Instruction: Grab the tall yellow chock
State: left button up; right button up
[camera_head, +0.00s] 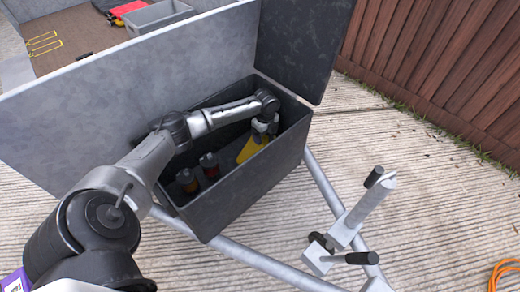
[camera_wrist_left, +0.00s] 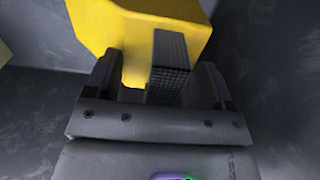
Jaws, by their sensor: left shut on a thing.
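The yellow chock (camera_head: 252,146) is inside the dark grey box, near its right end, under my left gripper (camera_head: 264,126). In the left wrist view the yellow chock (camera_wrist_left: 150,28) fills the top middle, in front of the fingers. My left gripper (camera_wrist_left: 155,85) is shut on the chock there. A dark ridged finger pad covers part of it. The chock's lower part is hidden in the head view. My right gripper is not in view.
The open grey box (camera_head: 236,197) has dark walls around the gripper. Another yellow thing (camera_wrist_left: 4,53) shows at the left edge of the wrist view. A metal trailer hitch (camera_head: 345,225) stands right.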

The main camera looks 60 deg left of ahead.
pick_arm(q)
jog(key=c, duration=0.7)
